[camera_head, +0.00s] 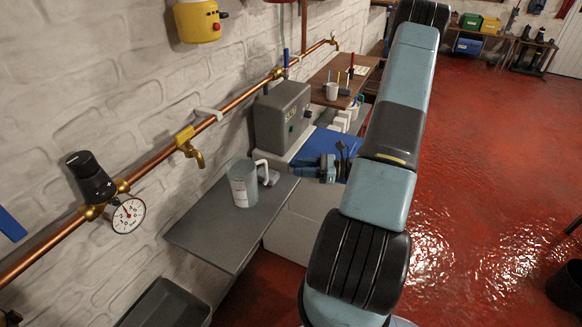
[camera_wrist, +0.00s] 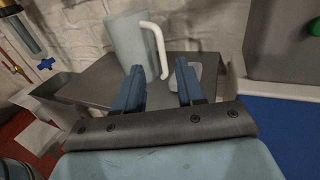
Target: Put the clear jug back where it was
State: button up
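The clear jug (camera_head: 241,186), with a white handle (camera_head: 262,168), stands upright on a dark grey shelf (camera_head: 205,240) below the copper pipe. In the wrist view the jug (camera_wrist: 127,40) is ahead of my fingers, its handle (camera_wrist: 160,50) facing toward them. My gripper (camera_wrist: 160,75) is open and empty, its two blue fingers apart. In the head view my gripper (camera_head: 322,168) is to the right of the jug, with a gap between them. I cannot see the jug's contents clearly.
A brass tap (camera_head: 190,146) and a pressure gauge (camera_head: 128,215) are on the wall pipe. A grey machine (camera_head: 281,115) stands behind the shelf, near a blue surface (camera_head: 322,142). A dark tray (camera_head: 168,304) is at lower left. The shelf's front part is bare.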

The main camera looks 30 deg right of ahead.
jog(key=s+a+r+n+g+h, duration=0.3)
jog(key=a+r+n+g, duration=0.3)
jog(key=r, duration=0.4)
jog(key=s+a+r+n+g+h, duration=0.35)
jog(key=a+r+n+g, duration=0.2)
jog(key=r+n, duration=0.4)
jog(key=s+a+r+n+t+h, duration=0.1)
jog(key=s+r+n+t+h, duration=0.2)
jog(key=s+r, duration=0.3)
jog(key=s+a+r+n+t+h, duration=0.2)
jog(key=s+r+n+t+h, duration=0.2)
jog(key=r, duration=0.7)
jog(key=shift+s+r+n+h, duration=0.15)
jog(key=shift+s+n+h, duration=0.7)
jog(key=shift+s, duration=0.55)
jog(key=shift+a, duration=0.1)
